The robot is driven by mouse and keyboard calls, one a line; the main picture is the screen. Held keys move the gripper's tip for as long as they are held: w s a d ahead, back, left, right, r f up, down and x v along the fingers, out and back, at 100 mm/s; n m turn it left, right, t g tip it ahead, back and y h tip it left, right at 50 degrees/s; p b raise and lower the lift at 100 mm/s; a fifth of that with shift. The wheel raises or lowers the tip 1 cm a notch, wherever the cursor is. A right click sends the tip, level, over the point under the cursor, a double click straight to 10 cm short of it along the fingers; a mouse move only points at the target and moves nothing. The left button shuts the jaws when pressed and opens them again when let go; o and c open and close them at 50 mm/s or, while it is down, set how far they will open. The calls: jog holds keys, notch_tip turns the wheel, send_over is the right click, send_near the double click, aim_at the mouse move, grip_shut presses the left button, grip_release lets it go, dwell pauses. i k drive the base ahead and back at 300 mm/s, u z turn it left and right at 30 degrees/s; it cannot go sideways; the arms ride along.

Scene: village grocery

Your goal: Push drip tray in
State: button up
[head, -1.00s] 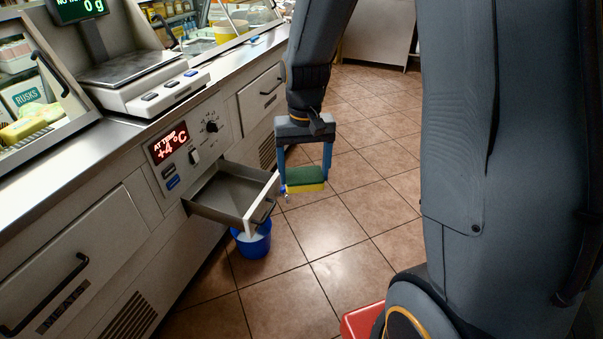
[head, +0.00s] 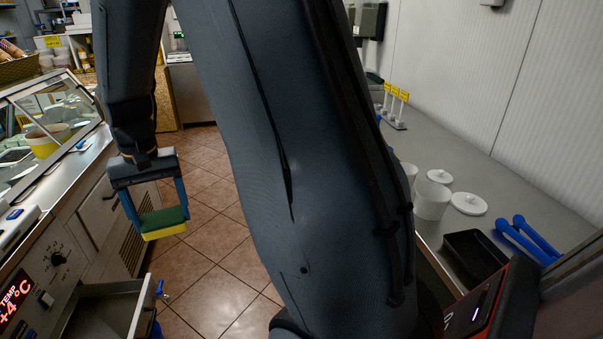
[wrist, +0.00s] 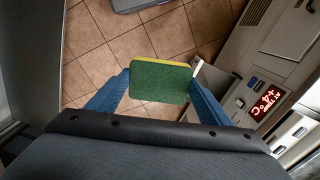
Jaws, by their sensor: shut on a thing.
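The drip tray (head: 105,312) is a grey metal tray pulled out from the counter front at the lower left of the head view. Its near part is cut off by the picture's bottom edge. In the wrist view part of the tray (wrist: 214,78) shows right of the sponge, partly hidden by a finger. My gripper (head: 163,224) is shut on a green and yellow sponge (head: 165,216), held between its blue fingers. It is above and beyond the tray, over the floor, apart from it. The sponge also shows in the wrist view (wrist: 160,84).
The counter front with a red temperature display (head: 14,297) and a knob (head: 58,258) runs along the left. A worktop with white tubs (head: 432,200), a black tray (head: 478,258) and blue-handled tools (head: 525,240) is on the right.

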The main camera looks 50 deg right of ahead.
aim_at(118, 310)
jog(key=z, duration=0.5)
jog(key=i, duration=1.6)
jog(key=z, duration=2.9)
jog(key=i, duration=1)
jog(key=z, duration=0.05)
